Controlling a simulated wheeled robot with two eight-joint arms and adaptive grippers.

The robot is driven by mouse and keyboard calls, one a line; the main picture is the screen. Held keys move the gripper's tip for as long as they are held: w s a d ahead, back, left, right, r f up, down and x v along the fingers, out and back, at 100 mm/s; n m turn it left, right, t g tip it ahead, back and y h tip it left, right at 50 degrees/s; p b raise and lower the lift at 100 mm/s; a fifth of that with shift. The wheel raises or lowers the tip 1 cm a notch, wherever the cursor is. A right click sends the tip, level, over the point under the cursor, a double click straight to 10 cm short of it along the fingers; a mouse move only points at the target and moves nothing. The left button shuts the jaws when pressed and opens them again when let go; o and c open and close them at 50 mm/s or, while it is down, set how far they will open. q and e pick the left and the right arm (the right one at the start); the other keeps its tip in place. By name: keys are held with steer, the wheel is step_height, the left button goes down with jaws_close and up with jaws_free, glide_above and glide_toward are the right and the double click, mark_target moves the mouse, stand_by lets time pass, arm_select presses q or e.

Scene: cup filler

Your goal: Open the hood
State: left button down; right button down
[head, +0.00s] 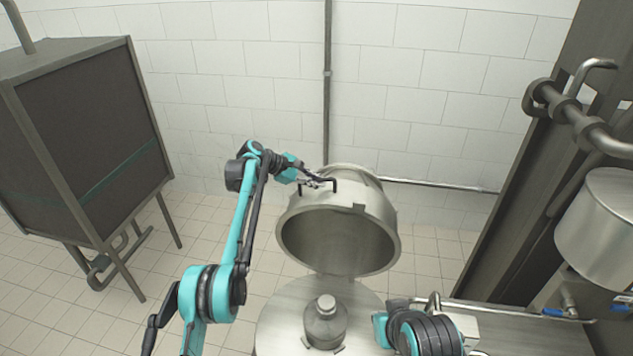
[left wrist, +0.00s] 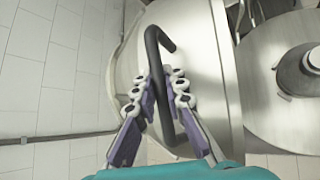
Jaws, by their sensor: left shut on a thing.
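The hood (head: 378,207) is a round steel cover, tilted up and back, with its open underside facing me in the head view. It stands above and behind the round steel base (head: 275,318). A dark bar handle (head: 334,183) is on the hood's upper left side. My left gripper (head: 322,184) is at this handle. In the left wrist view the handle (left wrist: 155,50) passes between the two fingers, and the gripper is shut on it. My right arm shows at the lower right of the head view, but its fingers are not visible.
A steel piece with a rounded top (head: 325,318) stands on the base. A dark cabinet (head: 90,140) is at the left. Pipes (head: 580,120) and a steel tank (head: 605,228) are at the right. A tiled wall is behind; open floor lies left of the base.

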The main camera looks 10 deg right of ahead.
arm_select(q)
steer(key=shift+a, duration=0.15)
steer(key=c, duration=1.6)
jaws_free()
steer(key=shift+a, duration=0.1)
steer(key=shift+r, duration=0.1)
steer(key=v, duration=1.2)
